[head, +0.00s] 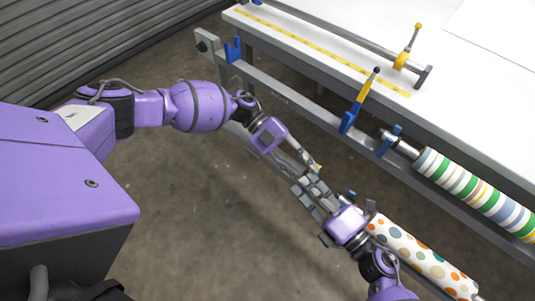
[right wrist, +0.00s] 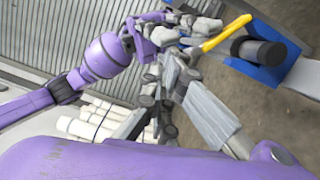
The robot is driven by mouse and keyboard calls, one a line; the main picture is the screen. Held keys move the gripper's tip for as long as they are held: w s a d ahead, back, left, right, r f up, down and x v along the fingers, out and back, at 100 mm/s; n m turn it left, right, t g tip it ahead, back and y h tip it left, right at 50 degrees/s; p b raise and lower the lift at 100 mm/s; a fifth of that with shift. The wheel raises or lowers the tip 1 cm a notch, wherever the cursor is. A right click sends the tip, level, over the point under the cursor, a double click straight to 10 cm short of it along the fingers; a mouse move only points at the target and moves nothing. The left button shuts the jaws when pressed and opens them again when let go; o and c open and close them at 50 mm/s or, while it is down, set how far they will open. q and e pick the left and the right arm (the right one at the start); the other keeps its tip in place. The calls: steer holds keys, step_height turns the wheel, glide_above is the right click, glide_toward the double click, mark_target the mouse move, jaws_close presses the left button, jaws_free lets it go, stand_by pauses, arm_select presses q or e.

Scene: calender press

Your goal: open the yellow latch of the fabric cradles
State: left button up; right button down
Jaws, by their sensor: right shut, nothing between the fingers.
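A yellow latch lever (right wrist: 228,34) shows in the right wrist view. It slants beside a blue cradle (right wrist: 268,74) that holds a dark shaft end (right wrist: 257,51). In the head view only a small yellow tip (head: 318,167) shows by the grippers, and the lower cradle is mostly hidden. My left gripper (head: 308,165) is close to this tip; whether it touches, or is open, I cannot tell. My right gripper (head: 310,188) is shut and empty, just below the left one. Another blue cradle (head: 348,121) has a yellow latch (head: 366,87) standing up, with a black knob.
A dotted fabric roll (head: 425,258) lies beside my right wrist. A striped roll (head: 480,195) lies along the white table (head: 470,90). A yellow-handled lever (head: 408,55) stands on the table's bar. Grey floor (head: 190,220) is open at left.

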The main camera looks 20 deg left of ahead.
arm_select(q)
steer(key=shift+w+d+r, duration=0.15)
steer(key=shift+w+r, duration=0.15)
